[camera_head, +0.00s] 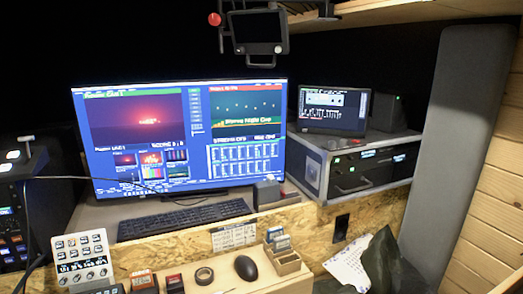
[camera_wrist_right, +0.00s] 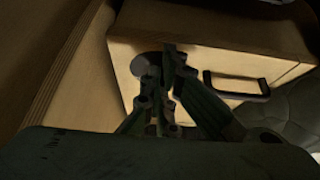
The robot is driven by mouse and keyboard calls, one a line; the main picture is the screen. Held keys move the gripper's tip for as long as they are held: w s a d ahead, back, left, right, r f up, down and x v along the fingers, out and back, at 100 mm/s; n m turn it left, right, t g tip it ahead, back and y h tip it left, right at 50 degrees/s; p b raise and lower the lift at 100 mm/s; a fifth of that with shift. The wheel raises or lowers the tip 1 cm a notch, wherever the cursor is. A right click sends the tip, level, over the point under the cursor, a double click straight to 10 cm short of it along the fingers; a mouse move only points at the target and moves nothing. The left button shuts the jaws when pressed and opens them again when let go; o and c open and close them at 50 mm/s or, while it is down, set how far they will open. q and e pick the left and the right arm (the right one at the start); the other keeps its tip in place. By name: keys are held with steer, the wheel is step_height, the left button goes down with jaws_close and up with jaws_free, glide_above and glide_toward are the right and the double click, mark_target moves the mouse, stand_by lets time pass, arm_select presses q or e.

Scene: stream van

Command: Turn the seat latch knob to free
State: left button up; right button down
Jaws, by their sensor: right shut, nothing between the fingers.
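In the right wrist view, a round grey knob (camera_wrist_right: 144,65) sits on the pale wooden front (camera_wrist_right: 125,55) of a box or seat base. Its right part is hidden behind my fingers, and I cannot read its turn position. My right gripper (camera_wrist_right: 166,66) is shut and empty, with its fingertips right at the knob in the picture. I cannot tell whether they touch it. The knob does not show in the head view. My left gripper is not in view.
A black bar handle (camera_wrist_right: 237,88) is on the same wooden front, right of the knob. A wooden side panel (camera_wrist_right: 68,65) stands close on the left.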

steer(key=shift+d, duration=0.15)
steer(key=shift+s+d+r+p, duration=0.1)
steer(key=shift+d+p, duration=0.1)
steer(key=shift+p, duration=0.2)
stand_by(0.4)
steer(key=shift+s+a, duration=0.15)
steer(key=shift+a, duration=0.2)
step_height(320, 180, up, 6)
steer(key=p, duration=0.5)
steer(key=shift+s+a+p, duration=0.1)
steer(key=shift+a+p, duration=0.05)
steer(key=shift+p, duration=0.2)
